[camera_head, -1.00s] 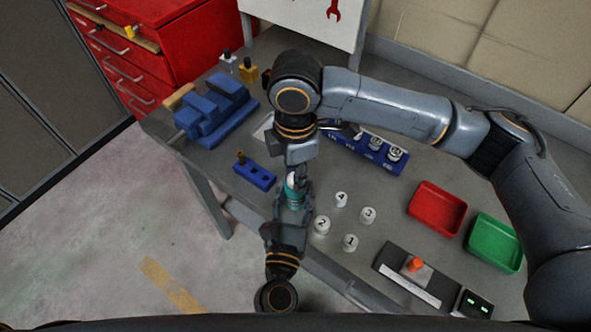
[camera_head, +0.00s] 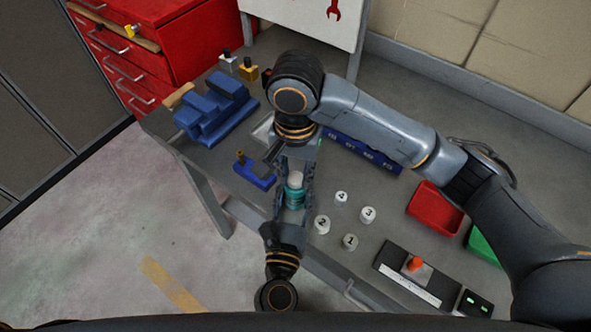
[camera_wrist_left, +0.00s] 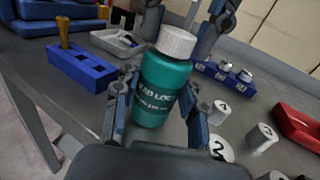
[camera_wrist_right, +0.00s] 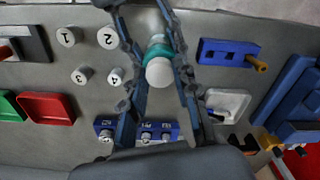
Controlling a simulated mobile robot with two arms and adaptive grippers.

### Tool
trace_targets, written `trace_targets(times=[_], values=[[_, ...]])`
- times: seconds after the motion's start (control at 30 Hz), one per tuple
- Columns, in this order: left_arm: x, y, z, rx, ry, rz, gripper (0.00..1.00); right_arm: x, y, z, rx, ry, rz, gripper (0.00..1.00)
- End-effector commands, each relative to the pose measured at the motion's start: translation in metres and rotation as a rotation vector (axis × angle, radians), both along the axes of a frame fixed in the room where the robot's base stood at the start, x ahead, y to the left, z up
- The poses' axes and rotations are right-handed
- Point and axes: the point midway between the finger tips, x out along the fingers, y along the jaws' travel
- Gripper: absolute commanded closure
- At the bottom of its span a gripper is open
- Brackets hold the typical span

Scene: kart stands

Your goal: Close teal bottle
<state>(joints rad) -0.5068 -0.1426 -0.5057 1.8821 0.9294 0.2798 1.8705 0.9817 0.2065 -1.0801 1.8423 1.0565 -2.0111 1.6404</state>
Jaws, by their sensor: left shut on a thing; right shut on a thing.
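The teal bottle (camera_wrist_left: 162,92) stands upright with a white cap (camera_wrist_left: 177,42) seated on its top; I cannot tell how tight it is. My left gripper (camera_wrist_left: 155,112) is shut on the bottle's body, one finger on each side. My right gripper (camera_wrist_right: 161,84) comes from the far side and above, its fingers on either side of the cap, shut on it; the exact contact is hard to see. In the head view the bottle (camera_head: 294,197) and cap (camera_head: 295,179) show between both grippers' fingers.
A blue block with a peg (camera_head: 255,172) lies left of the bottle. White numbered cylinders (camera_head: 349,242) stand to the right. A blue rack (camera_head: 360,153) is behind, partly hidden by my right arm. Red (camera_head: 434,207) and green (camera_head: 483,246) trays lie farther right. A blue vise (camera_head: 216,107) sits at the left.

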Motion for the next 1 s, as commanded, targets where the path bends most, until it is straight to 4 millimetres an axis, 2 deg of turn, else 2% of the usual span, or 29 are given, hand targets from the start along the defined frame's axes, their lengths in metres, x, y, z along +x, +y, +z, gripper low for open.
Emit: trace_targets(times=[0.3, 0.47, 0.6, 0.63, 0.7, 0.77, 1.0], values=[[-0.0005, 0.0, -0.001, 0.0, 0.002, 0.0, 1.0, 0.0008, 0.0, 0.0, 0.001, -0.002, -0.659, 0.8], [-0.0005, 0.0001, -0.001, 0.0, 0.002, 0.0, 1.0, 0.0008, 0.0, -0.0001, 0.001, -0.002, -0.913, 0.8], [-0.0005, 0.0001, -0.0011, 0.0, 0.002, 0.0, 1.0, 0.0008, 0.0, -0.0001, 0.0, -0.002, -0.912, 0.8], [-0.0005, 0.0001, -0.0011, 0.0, 0.002, 0.0, 1.0, 0.0008, 0.0, -0.0001, 0.0, -0.002, -0.911, 0.69], [-0.0005, 0.0002, -0.001, 0.0, 0.002, 0.0, 1.0, 0.0008, 0.0, -0.0001, 0.0, -0.002, -0.91, 0.54], [-0.0005, 0.0002, -0.001, 0.0, 0.002, 0.0, 1.0, 0.0007, 0.0, -0.0002, 0.0, -0.002, -0.91, 0.44], [-0.0004, 0.0002, -0.001, 0.0, 0.002, 0.0, 1.0, 0.0003, 0.0, -0.0006, 0.0, -0.001, -0.908, 0.44]])
